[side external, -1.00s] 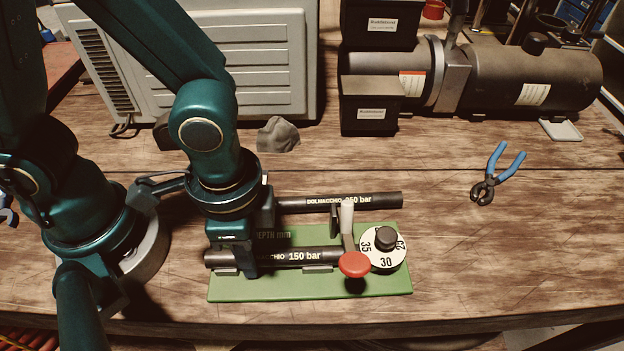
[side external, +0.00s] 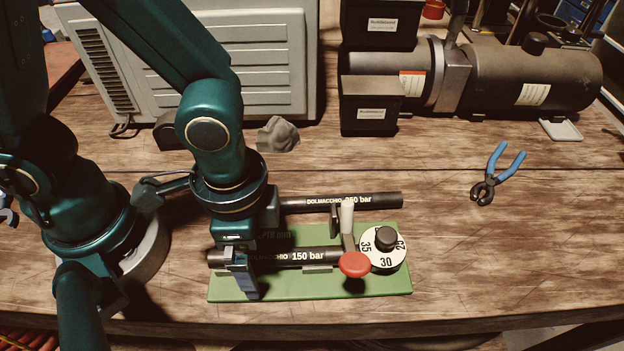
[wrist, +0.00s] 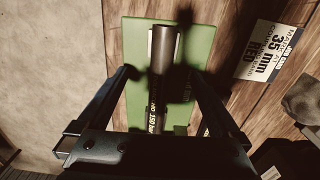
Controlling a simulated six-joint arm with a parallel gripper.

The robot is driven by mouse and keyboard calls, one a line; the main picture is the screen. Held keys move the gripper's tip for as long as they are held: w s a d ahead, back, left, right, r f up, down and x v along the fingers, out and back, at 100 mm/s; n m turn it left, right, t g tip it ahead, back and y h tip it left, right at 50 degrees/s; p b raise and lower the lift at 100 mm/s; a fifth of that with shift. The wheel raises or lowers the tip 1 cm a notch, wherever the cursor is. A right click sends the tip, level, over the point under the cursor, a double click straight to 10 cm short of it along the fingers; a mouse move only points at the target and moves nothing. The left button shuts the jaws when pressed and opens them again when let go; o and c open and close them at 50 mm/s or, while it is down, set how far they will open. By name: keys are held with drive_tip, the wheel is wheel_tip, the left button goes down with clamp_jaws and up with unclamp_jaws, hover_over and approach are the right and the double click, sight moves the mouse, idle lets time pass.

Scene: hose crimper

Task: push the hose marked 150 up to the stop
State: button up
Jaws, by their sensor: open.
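The black hose marked 150 bar (side external: 308,256) lies along the front of the green base plate (side external: 340,287). Its right end is hidden by the red knob (side external: 354,264), so I cannot tell whether it touches a stop. My gripper (side external: 238,272) is at the hose's left part, one finger in front of it and the other mostly hidden. In the wrist view my open fingers (wrist: 163,74) stand on either side of the same hose (wrist: 165,50), with visible gaps. A white dial (side external: 386,262) showing 35, 30 and 25 sits at the plate's right end.
A second hose marked 250 bar (side external: 378,200) lies behind the plate. Blue-handled pliers (side external: 493,175) lie to the right, a grey rag (side external: 278,134) behind. The wrist view shows a card reading 35 mm and RED (wrist: 268,50). The table's right front is clear.

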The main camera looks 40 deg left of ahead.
drive_tip(key=shift+r, duration=0.1)
drive_tip(key=shift+r, duration=4.4)
drive_tip(key=w+a+r+n+t, duration=0.1)
drive_tip(key=a+r+n+t, duration=0.1)
drive_tip(key=a+n, duration=0.2)
drive_tip(key=w+a+r+n+t, duration=0.1)
drive_tip(key=a+r+n+t, duration=0.2)
drive_tip(key=a, duration=0.5)
drive_tip(key=shift+w+a+n+t, duration=0.2)
drive_tip(key=shift+w+n+t, duration=0.1)
drive_tip(key=shift+n, duration=0.5)
drive_tip(key=shift+s, duration=0.1)
